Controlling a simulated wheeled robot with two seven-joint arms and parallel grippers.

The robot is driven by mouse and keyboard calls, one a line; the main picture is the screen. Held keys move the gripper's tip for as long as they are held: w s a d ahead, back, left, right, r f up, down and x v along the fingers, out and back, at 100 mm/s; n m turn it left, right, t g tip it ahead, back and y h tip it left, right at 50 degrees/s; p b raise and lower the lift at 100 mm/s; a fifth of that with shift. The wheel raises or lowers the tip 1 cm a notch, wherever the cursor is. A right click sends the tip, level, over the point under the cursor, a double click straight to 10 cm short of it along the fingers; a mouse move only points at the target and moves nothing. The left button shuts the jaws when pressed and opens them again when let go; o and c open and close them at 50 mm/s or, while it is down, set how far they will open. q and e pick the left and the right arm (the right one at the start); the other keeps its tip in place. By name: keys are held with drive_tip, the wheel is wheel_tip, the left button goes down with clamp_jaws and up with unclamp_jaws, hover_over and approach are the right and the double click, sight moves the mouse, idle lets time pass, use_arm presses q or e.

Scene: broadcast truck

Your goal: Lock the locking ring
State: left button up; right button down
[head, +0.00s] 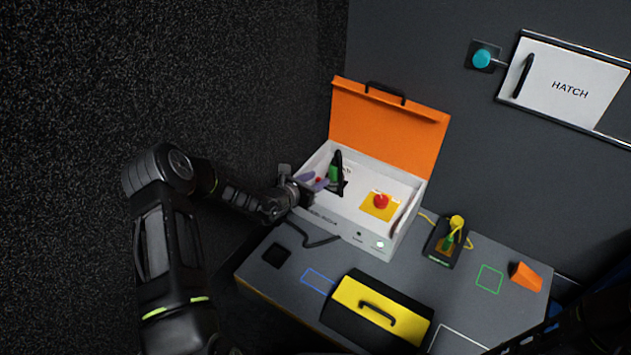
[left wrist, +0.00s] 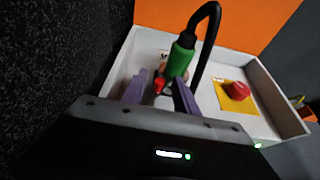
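A green connector (head: 335,173) with a black cable stands in the left part of an open white case. In the left wrist view the green connector (left wrist: 181,58) is upright just beyond my fingers, its cable looping over to the right. A small red part (left wrist: 160,86) and a grey piece show at its base, between the fingers; I cannot tell which part is the locking ring. My left gripper (head: 319,182) reaches over the case's left side. Its purple fingers (left wrist: 162,90) are apart on either side of the base; contact is not clear. My right gripper is not visible.
The white case (head: 346,226) has an orange lid (head: 388,125) raised behind and a red button (head: 381,201) on yellow. A yellow-black box (head: 358,296), a yellow-green plug fixture (head: 447,243) and an orange wedge (head: 526,276) are on the grey table. A wall stands behind.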

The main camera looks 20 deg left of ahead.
use_arm(q)
clamp_jaws()
drive_tip(key=shift+w, duration=0.1)
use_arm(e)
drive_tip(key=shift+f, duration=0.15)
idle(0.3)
use_arm(q)
drive_tip(key=shift+w+a+m+h+b, duration=0.1)
drive_tip(key=shift+a+m+h+b, duration=0.25)
drive_tip(key=shift+m+h, duration=0.2)
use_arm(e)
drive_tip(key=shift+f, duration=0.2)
use_arm(q)
drive_tip(key=shift+w+a+m+g+h+b, duration=0.2)
drive_tip(key=shift+w+m+g+h+b, duration=0.15)
drive_tip(key=shift+m+h, duration=0.25)
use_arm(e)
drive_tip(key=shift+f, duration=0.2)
use_arm(q)
drive_tip(key=shift+s, duration=0.1)
unclamp_jaws()
